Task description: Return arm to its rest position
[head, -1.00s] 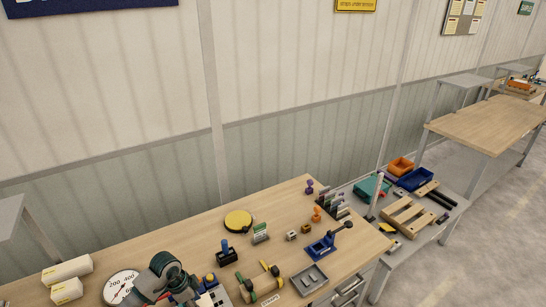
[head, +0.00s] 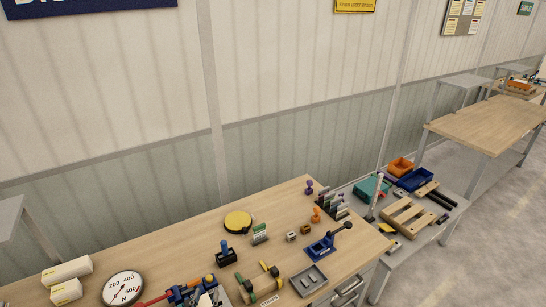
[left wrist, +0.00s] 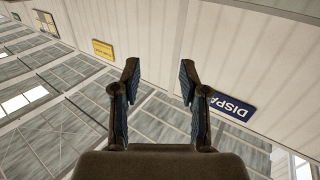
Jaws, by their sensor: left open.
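My left gripper (left wrist: 158,72) shows in the left wrist view with its two dark fingers spread apart and nothing between them. Past the fingers are the pale panelled wall, a blue sign (left wrist: 232,105) and roof structure, all tilted. In the head view I cannot make out my left gripper over the bench. My right gripper is in neither view.
The wooden workbench (head: 160,252) carries a round dial (head: 122,288), white boxes (head: 66,270), a yellow disc (head: 238,221), a blue clamp (head: 320,246) and a grey tray (head: 308,280). A lower shelf to the right holds a wooden pallet (head: 408,216) and coloured bins.

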